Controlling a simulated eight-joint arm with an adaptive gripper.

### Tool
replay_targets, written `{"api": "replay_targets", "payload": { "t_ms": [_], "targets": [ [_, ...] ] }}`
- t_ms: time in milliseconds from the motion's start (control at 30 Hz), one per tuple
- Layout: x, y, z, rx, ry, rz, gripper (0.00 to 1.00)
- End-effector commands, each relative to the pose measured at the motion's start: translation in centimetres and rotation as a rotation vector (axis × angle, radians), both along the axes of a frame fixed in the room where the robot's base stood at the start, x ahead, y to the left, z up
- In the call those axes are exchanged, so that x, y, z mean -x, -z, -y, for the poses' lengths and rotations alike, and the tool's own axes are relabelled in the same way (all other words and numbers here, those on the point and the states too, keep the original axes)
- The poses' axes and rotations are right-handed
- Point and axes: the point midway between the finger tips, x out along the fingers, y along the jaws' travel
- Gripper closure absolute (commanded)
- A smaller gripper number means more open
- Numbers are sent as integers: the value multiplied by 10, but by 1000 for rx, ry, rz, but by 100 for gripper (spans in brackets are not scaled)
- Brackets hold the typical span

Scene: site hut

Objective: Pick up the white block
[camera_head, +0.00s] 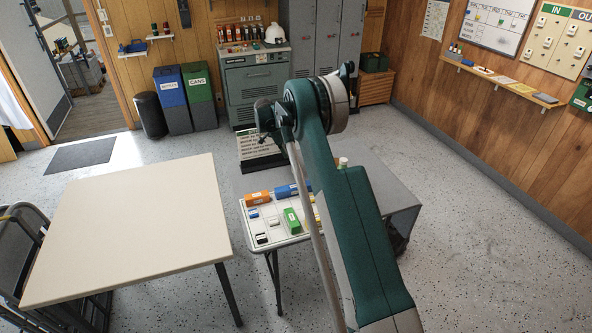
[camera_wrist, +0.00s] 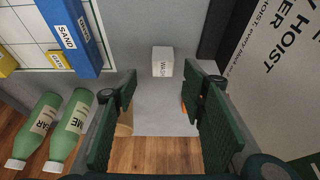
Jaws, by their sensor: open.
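The white block (camera_wrist: 162,62), with dark lettering on its face, sits on the grey table top (camera_wrist: 130,45) in the wrist view. It lies beyond my fingertips and appears roughly centred between them. My gripper (camera_wrist: 160,88) is open, its two green fingers apart with nothing between them. In the head view my gripper (camera_head: 266,118) is small, near the sign at the table's far edge. I cannot make out the white block in the head view.
A blue block (camera_wrist: 70,34) stands on the white grid board (camera_wrist: 22,30), left of the white block. Two green bottles (camera_wrist: 72,132) are at lower left. A lettered sign (camera_wrist: 275,70) stands at right. A bare cream table (camera_head: 130,225) is at left in the head view.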

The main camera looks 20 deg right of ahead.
Motion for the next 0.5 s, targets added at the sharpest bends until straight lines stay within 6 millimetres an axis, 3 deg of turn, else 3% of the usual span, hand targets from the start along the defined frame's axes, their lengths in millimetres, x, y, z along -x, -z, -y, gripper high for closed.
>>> {"api": "replay_targets", "payload": {
  "t_ms": [500],
  "targets": [
    [0, 24, 10, 0, -1, 0, 59]
  ]
}}
